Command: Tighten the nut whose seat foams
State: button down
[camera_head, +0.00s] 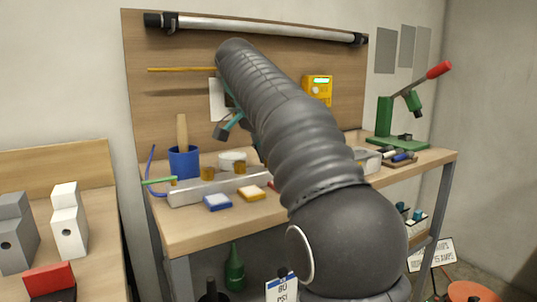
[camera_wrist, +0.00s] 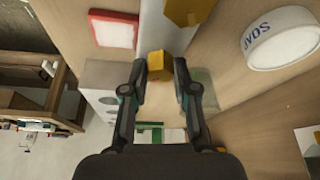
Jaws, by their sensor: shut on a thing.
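My gripper (camera_wrist: 159,72) has its two dark fingers on either side of a golden nut (camera_wrist: 158,64) in the wrist view and is shut on it. A second golden nut (camera_wrist: 190,10) stands near the top edge there. In the head view the pale metal bar (camera_head: 222,188) lies along the bench with golden nuts on it, at the left (camera_head: 207,173) and in the middle (camera_head: 240,167). My arm hides most of my gripper and the held nut in that view. I cannot make out foam at any seat.
A white tub marked SOAP (camera_wrist: 280,38) stands beside the bar. A red-rimmed pad (camera_wrist: 115,28) lies on its other side, and a blue pad (camera_head: 217,202) and a yellow pad (camera_head: 251,194) lie in front. A blue cup (camera_head: 184,162) stands behind the bar's left end.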

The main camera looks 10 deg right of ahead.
jog(key=c, duration=0.9)
grip_release()
jog(key=shift+r, duration=0.1)
jog(key=shift+v, duration=2.35)
jog(key=shift+s+a+r, duration=0.1)
jog(key=shift+a, duration=0.25)
jog(key=s+a, duration=0.6)
jog(key=a, duration=0.3)
jog(key=shift+a, duration=0.35)
jog(key=shift+s+d, duration=0.1)
jog(key=shift+s, duration=0.05)
